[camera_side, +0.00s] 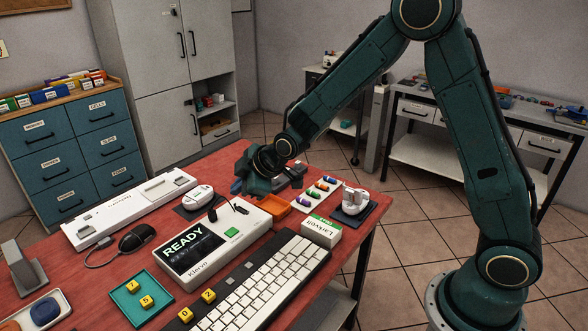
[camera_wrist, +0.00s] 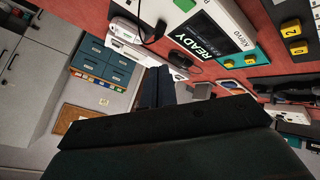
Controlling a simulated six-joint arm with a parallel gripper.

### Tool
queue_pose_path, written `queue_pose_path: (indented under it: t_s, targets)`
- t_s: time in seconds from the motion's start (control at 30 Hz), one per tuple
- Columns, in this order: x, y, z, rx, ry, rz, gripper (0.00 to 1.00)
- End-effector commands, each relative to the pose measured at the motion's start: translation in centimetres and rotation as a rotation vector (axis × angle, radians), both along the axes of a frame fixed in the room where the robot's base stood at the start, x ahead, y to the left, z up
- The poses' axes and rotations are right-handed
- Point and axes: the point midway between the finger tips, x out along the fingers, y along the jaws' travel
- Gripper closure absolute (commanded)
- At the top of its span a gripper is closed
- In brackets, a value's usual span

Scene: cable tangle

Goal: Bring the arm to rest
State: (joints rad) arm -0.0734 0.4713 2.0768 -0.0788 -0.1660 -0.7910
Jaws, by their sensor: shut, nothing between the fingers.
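My gripper (camera_side: 252,182) is above the far part of the red table (camera_side: 110,267) in the side view, behind the white device (camera_side: 212,241) whose screen reads READY. Its fingers are together with nothing between them. In the wrist view the dark fingers (camera_wrist: 158,88) point away over the table's edge towards the blue-green drawers. The same device (camera_wrist: 208,30) shows at the top of the wrist view. My gripper hides part of the table behind it in the side view.
A keyboard (camera_side: 262,283), a white box (camera_side: 321,231), a mouse (camera_side: 137,238), an orange tray (camera_side: 276,207) and a teal tray (camera_side: 127,305) with yellow cubes crowd the table. Tiled floor lies open to its right.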

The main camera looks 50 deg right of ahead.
Motion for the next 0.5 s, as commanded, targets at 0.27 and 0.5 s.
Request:
queue_pose_path:
  t_s: [0.27, 0.5]
  targets:
    - [-4.4, -1.3, 5.9, 0.069, 0.053, -0.110, 1.00]
    - [-9.1, -2.4, 9.9, 0.126, 0.103, -0.213, 1.00]
